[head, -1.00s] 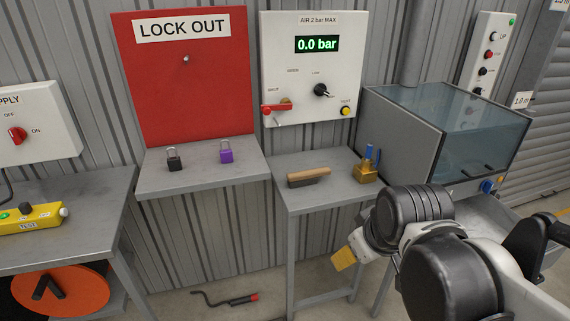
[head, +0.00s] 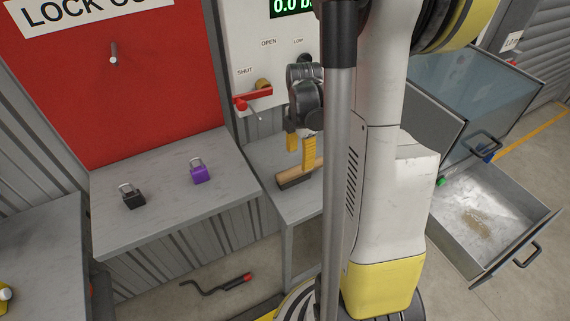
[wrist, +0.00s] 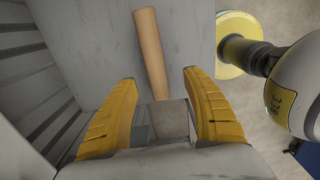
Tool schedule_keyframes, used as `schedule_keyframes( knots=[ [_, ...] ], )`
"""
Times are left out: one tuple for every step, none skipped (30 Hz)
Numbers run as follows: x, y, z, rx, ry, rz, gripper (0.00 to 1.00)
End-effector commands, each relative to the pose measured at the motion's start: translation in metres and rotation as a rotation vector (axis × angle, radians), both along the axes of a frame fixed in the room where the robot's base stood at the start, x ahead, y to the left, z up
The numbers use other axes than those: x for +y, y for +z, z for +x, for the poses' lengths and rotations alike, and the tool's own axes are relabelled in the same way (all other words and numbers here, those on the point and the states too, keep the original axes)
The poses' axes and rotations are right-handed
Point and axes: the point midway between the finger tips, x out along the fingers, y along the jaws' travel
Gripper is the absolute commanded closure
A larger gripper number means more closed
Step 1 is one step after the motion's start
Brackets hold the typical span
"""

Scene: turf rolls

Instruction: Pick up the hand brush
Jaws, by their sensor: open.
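The hand brush (head: 294,178) lies on the small grey table, its wooden back up and dark bristles below. In the head view my gripper (head: 300,158) is above it with yellow fingers pointing down, and one finger overlaps the brush. In the wrist view the brush's wooden back (wrist: 150,52) runs lengthwise between the open fingers (wrist: 159,78), a little nearer the left one in the picture. The fingers look clear of the wood. The brush's right end is hidden behind my arm in the head view.
A shelf (head: 155,215) with a black padlock (head: 131,198) and a purple padlock (head: 199,171) is at the left. The air panel (head: 250,60) with a red handle (head: 252,98) stands close behind. An open drawer (head: 490,215) is at the right.

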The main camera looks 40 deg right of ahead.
Motion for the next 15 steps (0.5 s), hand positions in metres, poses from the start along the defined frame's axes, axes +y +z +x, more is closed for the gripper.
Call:
schedule_keyframes(
  knots=[
    [0.0,-0.013,0.001,0.0,0.0,0.0,0.42],
    [0.0,-0.017,0.001,-0.001,0.0,0.0,0.42],
    [0.0,-0.022,0.001,-0.001,0.0,0.0,0.42],
    [0.0,-0.025,0.001,-0.001,-0.001,0.0,0.42],
    [0.0,-0.028,0.001,-0.001,-0.001,0.0,0.42],
    [0.0,-0.03,0.001,-0.001,-0.001,0.0,0.42],
    [0.0,-0.031,0.001,-0.001,-0.001,-0.001,0.42],
    [0.0,-0.032,0.001,-0.001,-0.001,-0.001,0.42],
    [0.0,-0.034,0.002,-0.001,-0.001,-0.001,0.42],
    [-0.001,-0.037,0.002,-0.001,-0.001,-0.001,0.42],
    [-0.001,-0.04,0.003,-0.002,-0.001,-0.001,0.42],
    [-0.002,-0.045,0.004,-0.002,-0.001,-0.001,0.42],
    [-0.002,-0.05,0.005,-0.002,-0.002,-0.001,0.42],
    [-0.003,-0.055,0.006,-0.002,-0.002,-0.001,0.42],
    [-0.004,-0.062,0.008,-0.002,-0.002,-0.001,0.42]
  ],
)
